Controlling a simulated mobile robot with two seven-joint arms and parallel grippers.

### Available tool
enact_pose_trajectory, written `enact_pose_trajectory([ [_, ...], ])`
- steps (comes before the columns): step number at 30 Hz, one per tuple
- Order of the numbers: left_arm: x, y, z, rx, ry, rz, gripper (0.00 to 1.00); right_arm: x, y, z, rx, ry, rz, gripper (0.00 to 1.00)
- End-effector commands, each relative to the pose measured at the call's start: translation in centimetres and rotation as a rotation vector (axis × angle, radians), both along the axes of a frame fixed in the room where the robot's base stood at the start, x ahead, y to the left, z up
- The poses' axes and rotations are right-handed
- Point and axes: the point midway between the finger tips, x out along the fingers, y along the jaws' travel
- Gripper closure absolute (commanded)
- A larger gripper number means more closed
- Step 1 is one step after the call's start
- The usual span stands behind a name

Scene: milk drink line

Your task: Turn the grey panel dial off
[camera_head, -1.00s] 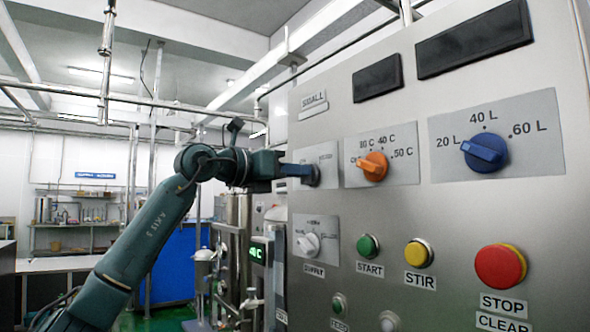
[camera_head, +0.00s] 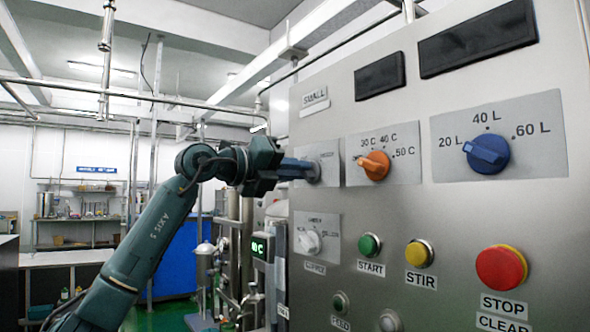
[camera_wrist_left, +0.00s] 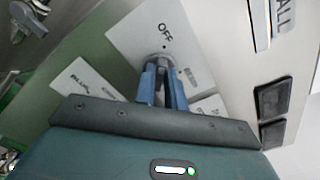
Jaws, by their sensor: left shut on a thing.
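The grey dial (camera_head: 313,169) sits on a light label plate at the upper left of the steel control panel (camera_head: 460,215). In the left wrist view the grey dial (camera_wrist_left: 160,60) shows between the fingertips, under the word OFF on its plate (camera_wrist_left: 128,36). My left gripper (camera_head: 300,170) reaches in from the left, its blue fingers shut on the dial. The fingers (camera_wrist_left: 163,85) hide much of the dial, so its pointer is hard to read. My right gripper is not in view.
An orange dial (camera_head: 374,165) is close on the right, and a large blue dial (camera_head: 486,154) further right. A white dial (camera_head: 310,242) sits below. Green (camera_head: 369,245), yellow (camera_head: 419,253) and red (camera_head: 501,267) buttons line the lower panel.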

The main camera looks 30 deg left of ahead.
Motion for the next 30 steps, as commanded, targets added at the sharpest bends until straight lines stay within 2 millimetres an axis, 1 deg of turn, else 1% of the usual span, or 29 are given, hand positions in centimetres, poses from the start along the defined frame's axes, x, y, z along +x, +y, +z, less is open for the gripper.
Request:
enact_pose_trajectory([
  [16,0.03,-0.01,-0.08,-0.026,0.013,-0.001,1.0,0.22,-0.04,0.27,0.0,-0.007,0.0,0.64],
  [17,0.03,-0.01,-0.08,-0.026,0.013,-0.001,0.87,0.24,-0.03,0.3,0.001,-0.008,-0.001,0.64],
  [24,0.02,0.01,-0.06,-0.025,0.011,-0.001,0.68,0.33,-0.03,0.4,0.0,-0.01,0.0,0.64],
  [25,0.02,0.01,-0.06,-0.025,0.011,-0.001,0.66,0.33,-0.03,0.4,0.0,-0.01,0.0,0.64],
  [30,0.01,0.01,-0.03,-0.024,0.01,0.0,0.66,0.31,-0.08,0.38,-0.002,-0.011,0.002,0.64],
])
